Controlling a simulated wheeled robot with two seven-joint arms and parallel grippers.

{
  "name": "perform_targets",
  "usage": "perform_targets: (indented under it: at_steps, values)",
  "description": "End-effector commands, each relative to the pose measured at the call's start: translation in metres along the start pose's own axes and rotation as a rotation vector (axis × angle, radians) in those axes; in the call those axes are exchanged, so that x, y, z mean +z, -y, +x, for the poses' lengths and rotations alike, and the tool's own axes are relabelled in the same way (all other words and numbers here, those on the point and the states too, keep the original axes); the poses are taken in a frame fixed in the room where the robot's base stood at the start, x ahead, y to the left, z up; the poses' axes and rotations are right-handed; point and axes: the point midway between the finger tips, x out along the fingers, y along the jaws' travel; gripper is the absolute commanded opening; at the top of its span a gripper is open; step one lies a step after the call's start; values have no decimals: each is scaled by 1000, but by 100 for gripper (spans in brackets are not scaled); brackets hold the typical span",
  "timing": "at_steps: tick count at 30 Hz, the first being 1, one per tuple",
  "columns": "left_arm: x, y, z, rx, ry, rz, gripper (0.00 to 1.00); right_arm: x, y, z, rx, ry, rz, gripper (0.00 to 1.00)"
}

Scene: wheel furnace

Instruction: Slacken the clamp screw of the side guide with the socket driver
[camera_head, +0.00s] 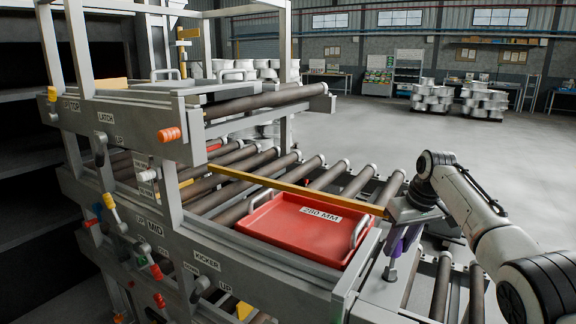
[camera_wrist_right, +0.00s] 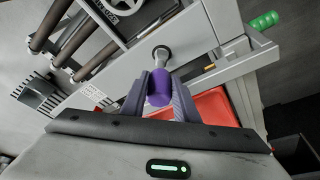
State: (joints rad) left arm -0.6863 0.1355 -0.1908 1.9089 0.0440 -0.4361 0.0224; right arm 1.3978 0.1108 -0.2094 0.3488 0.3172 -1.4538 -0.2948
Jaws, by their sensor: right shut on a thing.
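My right gripper (camera_head: 402,240) is shut on the socket driver at the right end of the roller line. In the right wrist view the driver's purple handle (camera_wrist_right: 159,88) sits between the two gripper fingers (camera_wrist_right: 160,95). Its grey metal end (camera_wrist_right: 161,54) points away from the fingers toward a pale metal surface. In the head view the driver's shaft (camera_head: 391,268) points down beside the red tray. The yellow side guide (camera_head: 290,188) runs across the rollers to near my gripper. I cannot make out the clamp screw or whether the driver touches it. My left gripper is out of view.
A red tray (camera_head: 296,253) labelled 280 MM lies beside the guide, with metal handles. Dark rollers (camera_head: 327,175) lie behind it. The frame at left carries an orange knob (camera_head: 169,134) and several levers. A green handle (camera_wrist_right: 264,20) shows in the wrist view. Open floor lies beyond.

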Motion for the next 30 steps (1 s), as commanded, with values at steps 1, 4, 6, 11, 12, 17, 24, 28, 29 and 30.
perform_targets:
  at_steps: [1, 4, 6, 11, 12, 17, 24, 28, 29, 30]
  values:
    - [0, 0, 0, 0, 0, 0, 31, 0, -1, -1, -16, 1, -44, 0]
    - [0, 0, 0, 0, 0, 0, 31, 0, 0, 0, -13, -1, -47, 42]
    - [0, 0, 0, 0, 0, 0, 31, 0, 0, 0, -13, -1, -47, 49]
    - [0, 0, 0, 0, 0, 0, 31, 0, -1, 0, -12, 0, -46, 49]
    - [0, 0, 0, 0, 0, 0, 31, 0, -1, 0, -12, 1, -45, 49]
    - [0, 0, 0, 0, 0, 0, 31, 0, -1, -3, -12, 0, -45, 49]
    - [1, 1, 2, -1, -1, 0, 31, 0, -2, -28, -10, -3, -45, 49]
    - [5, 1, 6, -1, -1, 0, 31, -1, -2, -58, -10, -6, -45, 49]
    - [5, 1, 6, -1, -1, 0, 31, -1, -2, -65, -10, -6, -45, 49]
    - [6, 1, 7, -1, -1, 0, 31, 0, -2, -72, -10, -4, -44, 49]
